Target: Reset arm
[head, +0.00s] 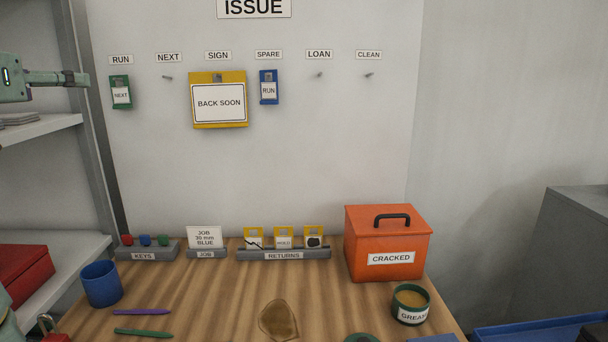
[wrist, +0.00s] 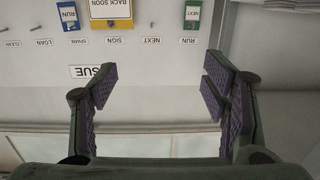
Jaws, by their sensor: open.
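My gripper (wrist: 160,88) is open and empty in the wrist view, its purple-padded fingers wide apart. That view is upside down and shows the wall with its hook labels beyond the fingers. Part of my greenish arm end shows at the left edge of the head view, raised in front of the shelves. On the wall, a green tag reading NEXT (head: 120,93) hangs under RUN. A yellow-framed BACK SOON sign (head: 218,103) hangs under SIGN. A blue tag reading RUN (head: 268,88) hangs under SPARE. The NEXT, LOAN and CLEAN hooks are bare.
The wooden bench (head: 215,300) holds a KEYS rack (head: 160,252), a JOB card (head: 205,238), a RETURNS rack (head: 283,254), an orange CRACKED box (head: 388,243), a grease pot (head: 411,305) and a blue cup (head: 101,284). Grey shelves (head: 40,132) stand left.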

